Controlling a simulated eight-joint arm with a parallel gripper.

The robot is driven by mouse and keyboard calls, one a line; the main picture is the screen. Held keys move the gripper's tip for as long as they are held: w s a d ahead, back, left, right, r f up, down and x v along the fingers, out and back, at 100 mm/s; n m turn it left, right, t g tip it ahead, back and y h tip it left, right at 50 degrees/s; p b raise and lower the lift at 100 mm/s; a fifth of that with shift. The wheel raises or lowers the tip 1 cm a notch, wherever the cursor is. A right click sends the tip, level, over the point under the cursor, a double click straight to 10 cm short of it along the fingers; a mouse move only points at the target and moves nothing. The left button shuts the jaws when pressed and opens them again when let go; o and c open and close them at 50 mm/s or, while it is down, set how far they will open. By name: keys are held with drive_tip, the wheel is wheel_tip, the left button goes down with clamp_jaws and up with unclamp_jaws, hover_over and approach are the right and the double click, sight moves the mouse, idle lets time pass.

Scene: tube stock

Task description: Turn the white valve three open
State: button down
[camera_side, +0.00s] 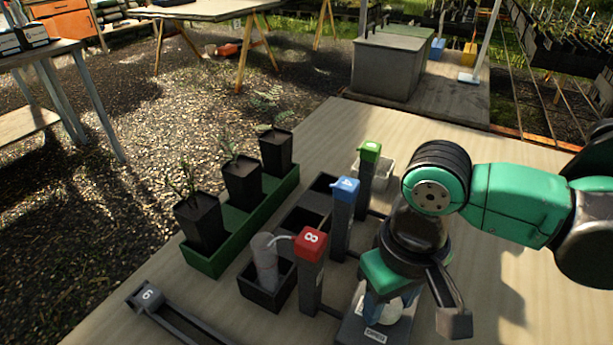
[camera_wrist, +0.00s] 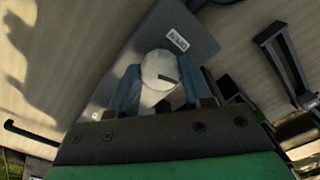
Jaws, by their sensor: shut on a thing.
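The white valve is a round white knob (camera_side: 390,314) on a grey plate (camera_side: 352,328) at the bottom of the side view. In the wrist view the knob (camera_wrist: 159,69) shows from above with a short dark mark near its middle right. My gripper (camera_wrist: 160,88) has its two blue fingers on either side of the knob and is shut on it. In the side view my gripper (camera_side: 388,304) points down over the plate and hides part of the knob. A small white label (camera_wrist: 177,39) with dark lettering is on the plate. I cannot see a number three.
Posts with a red (camera_side: 310,243), a blue (camera_side: 345,189) and a green cap (camera_side: 369,152) stand left of my gripper. A clear tube (camera_side: 264,258) stands in a black tray. Potted plants sit in a green tray (camera_side: 206,263). A dark rail (camera_side: 165,318) lies front left.

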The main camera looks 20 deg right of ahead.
drive_tip(key=n, duration=1.1)
drive_tip(key=shift+d+n, duration=0.1)
drive_tip(key=shift+n, duration=1.8)
drive_tip(key=shift+c, duration=1.8)
unclamp_jaws()
drive_tip(key=shift+r, duration=2.8)
drive_tip(key=shift+w, duration=0.1)
